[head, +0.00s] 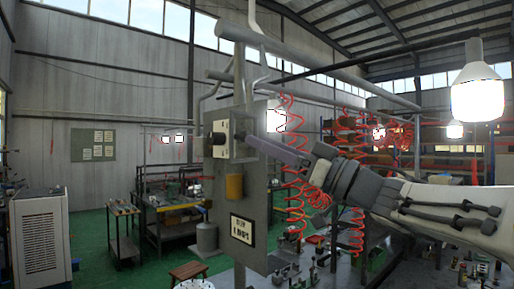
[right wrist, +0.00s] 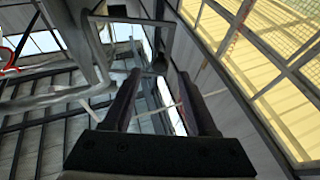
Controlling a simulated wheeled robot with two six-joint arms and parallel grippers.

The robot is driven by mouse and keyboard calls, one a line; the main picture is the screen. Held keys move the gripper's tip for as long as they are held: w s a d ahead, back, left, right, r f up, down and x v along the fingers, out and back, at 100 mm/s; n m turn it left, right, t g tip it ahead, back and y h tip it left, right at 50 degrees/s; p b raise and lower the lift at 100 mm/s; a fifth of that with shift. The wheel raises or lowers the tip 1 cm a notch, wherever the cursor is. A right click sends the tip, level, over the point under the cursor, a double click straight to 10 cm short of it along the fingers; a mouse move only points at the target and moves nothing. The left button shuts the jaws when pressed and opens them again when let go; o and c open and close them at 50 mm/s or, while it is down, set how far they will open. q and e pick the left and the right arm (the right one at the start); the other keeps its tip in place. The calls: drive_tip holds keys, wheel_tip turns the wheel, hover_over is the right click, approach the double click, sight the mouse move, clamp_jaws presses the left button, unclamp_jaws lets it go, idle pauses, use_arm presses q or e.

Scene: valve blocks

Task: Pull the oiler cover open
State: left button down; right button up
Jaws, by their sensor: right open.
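A grey upright panel (head: 257,205) carries a small block with a pale front and dark round parts (head: 218,138) near its top. An amber cup-like part (head: 234,187) is fixed below it. I cannot tell for certain which part is the oiler cover. My right gripper (head: 242,137) comes in from the right with its fingertips at the block's right side. In the right wrist view, its two fingers (right wrist: 159,75) are apart, with a thin grey frame (right wrist: 131,20) and a small dark part (right wrist: 160,62) beyond them. Contact cannot be told. My left gripper is out of view.
A sign (head: 242,229) is on the lower panel. Grey pipes (head: 285,50) run above and behind the panel. Red coiled hoses (head: 293,180) hang behind my right arm. A wooden stool (head: 188,270) and workbenches (head: 172,225) stand beyond, with green floor between.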

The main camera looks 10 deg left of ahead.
drive_tip(key=b+v, duration=0.3)
drive_tip(key=v, duration=0.5)
drive_tip(key=shift+w, duration=0.1)
drive_tip(key=w+f+m+t+h+b, duration=0.2)
drive_tip(key=w+f+m+t+h, duration=0.25)
drive_tip(key=f, duration=0.35)
drive_tip(key=w+f+m+t+h+b, duration=0.2)
drive_tip(key=w+f+m+t+h, duration=0.1)
drive_tip(key=f+m+t+h, duration=0.3)
drive_tip(key=s+f+g+h+b, duration=0.25)
drive_tip(key=f+g+h, duration=0.3)
drive_tip(key=f, duration=1.45)
drive_tip(key=s+d+f+n+g+h+b, duration=0.1)
drive_tip(key=s+d+f+n+g+h, duration=0.1)
drive_tip(key=s+f+g, duration=0.4)
drive_tip(key=s+d+f+n+g+h+b, duration=0.1)
drive_tip(key=s+f+g, duration=0.5)
drive_tip(key=s+f, duration=1)
drive_tip(key=s+d+h, duration=0.1)
drive_tip(key=s+d, duration=0.1)
drive_tip(key=s, duration=0.3)
drive_tip(key=shift+s+f+n, duration=0.35)
drive_tip(key=shift+s+f, duration=0.05)
